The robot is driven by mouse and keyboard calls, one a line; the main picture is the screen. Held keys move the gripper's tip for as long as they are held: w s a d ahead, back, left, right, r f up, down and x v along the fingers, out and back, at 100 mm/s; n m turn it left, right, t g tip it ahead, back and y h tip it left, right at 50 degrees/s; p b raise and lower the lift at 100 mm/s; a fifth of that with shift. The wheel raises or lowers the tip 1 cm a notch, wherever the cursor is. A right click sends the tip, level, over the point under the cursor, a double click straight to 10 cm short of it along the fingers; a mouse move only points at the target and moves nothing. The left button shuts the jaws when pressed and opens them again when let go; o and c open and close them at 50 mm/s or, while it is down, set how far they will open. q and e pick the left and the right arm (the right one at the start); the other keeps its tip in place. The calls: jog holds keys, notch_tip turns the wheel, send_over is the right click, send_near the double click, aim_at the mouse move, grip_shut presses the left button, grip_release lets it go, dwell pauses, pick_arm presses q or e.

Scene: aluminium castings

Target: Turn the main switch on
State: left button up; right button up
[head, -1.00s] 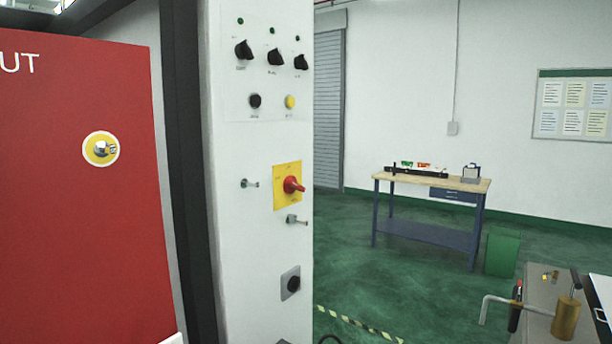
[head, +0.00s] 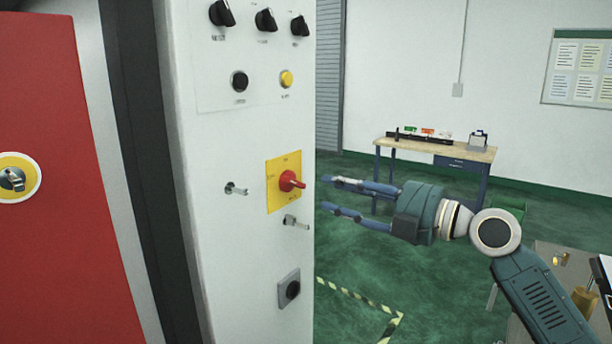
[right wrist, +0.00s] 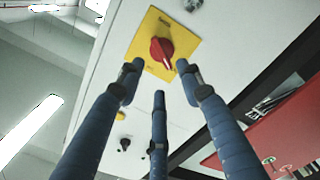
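The main switch is a red rotary knob (head: 290,181) on a yellow square plate (head: 284,195), on the white cabinet's front panel. The plate's markings are too small to read, so I cannot tell the knob's setting. My right gripper (head: 328,194) is open and empty just right of the knob, its fingers pointing at it with a small gap. In the right wrist view, the red knob (right wrist: 161,50) lies just beyond the spread blue fingertips (right wrist: 157,74). No finger visibly touches it. My left gripper is not in view.
Metal posts (head: 236,189) and (head: 296,222) stick out beside the plate. Black knobs (head: 222,13) and a yellow button (head: 286,78) sit above; a black knob (head: 289,289) sits below. A red panel (head: 45,230) stands left. A workbench (head: 435,146) is at the back.

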aim_at(292, 183)
jog(key=p+x, duration=0.3)
jog(key=x, duration=0.5)
jog(key=shift+w, duration=0.1)
jog(key=shift+a, duration=0.1)
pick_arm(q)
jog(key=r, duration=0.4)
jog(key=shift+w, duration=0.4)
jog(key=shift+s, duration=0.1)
pick_arm(e)
jog(key=shift+w+f, duration=0.1)
jog(key=c, duration=0.8)
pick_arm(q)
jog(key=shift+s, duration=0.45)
pick_arm(e)
grip_shut()
